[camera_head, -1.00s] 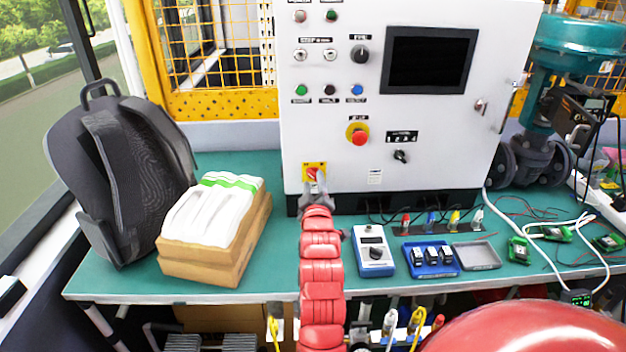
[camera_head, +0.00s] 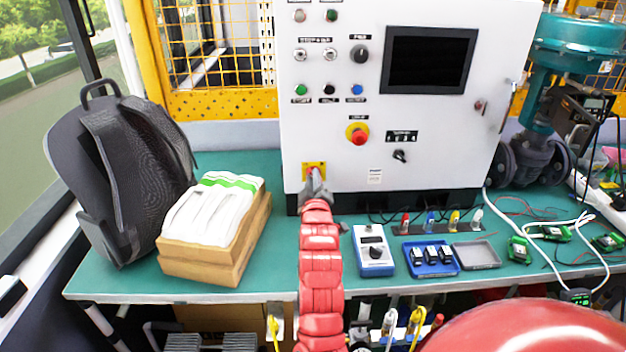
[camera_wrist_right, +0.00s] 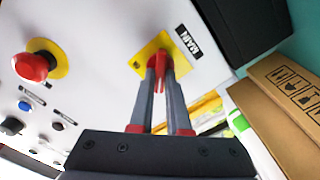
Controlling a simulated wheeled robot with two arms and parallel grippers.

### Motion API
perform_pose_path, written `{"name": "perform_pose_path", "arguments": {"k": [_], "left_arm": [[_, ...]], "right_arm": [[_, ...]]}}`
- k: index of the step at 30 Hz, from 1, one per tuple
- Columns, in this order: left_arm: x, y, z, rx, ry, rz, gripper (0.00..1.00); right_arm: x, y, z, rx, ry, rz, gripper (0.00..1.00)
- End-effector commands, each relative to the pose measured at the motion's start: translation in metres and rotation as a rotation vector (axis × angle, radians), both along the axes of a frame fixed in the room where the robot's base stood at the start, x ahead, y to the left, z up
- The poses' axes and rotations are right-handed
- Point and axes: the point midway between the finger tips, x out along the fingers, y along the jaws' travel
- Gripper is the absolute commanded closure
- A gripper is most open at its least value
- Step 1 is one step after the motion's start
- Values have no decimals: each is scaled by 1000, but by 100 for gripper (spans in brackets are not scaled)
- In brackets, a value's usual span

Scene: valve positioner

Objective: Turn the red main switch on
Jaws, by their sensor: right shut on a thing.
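The red main switch (camera_wrist_right: 159,62) sits on a yellow plate (camera_wrist_right: 139,56) with a label reading MAIN beside it, low on the left of the white control panel (camera_head: 340,130). In the head view its yellow plate (camera_head: 305,169) shows just above my right gripper (camera_head: 315,187), which hides most of the red handle. In the right wrist view my right gripper (camera_wrist_right: 161,80) has its two fingertips on either side of the red handle, shut on it. The gripper looks rotated about its axis. My left gripper is not in view.
A red emergency button (camera_head: 358,137) on a yellow ring and a black knob (camera_head: 400,156) are up and right of the switch. A blue-white meter (camera_head: 373,250) stands right of my arm. A cardboard box (camera_head: 225,255) and backpack (camera_head: 115,180) are left.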

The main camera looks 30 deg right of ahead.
Motion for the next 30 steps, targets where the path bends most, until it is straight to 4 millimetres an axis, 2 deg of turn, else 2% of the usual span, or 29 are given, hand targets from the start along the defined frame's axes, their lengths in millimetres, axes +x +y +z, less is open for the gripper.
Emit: {"name": "perform_pose_path", "arguments": {"k": [8, 14, 30], "left_arm": [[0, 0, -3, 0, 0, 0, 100], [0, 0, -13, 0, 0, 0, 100], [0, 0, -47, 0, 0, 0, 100]], "right_arm": [[0, 0, -1, 20, -12, 0, 100], [0, 0, -2, 95, -60, 0, 100], [-2, -3, 0, 507, -313, 1, 100]]}}
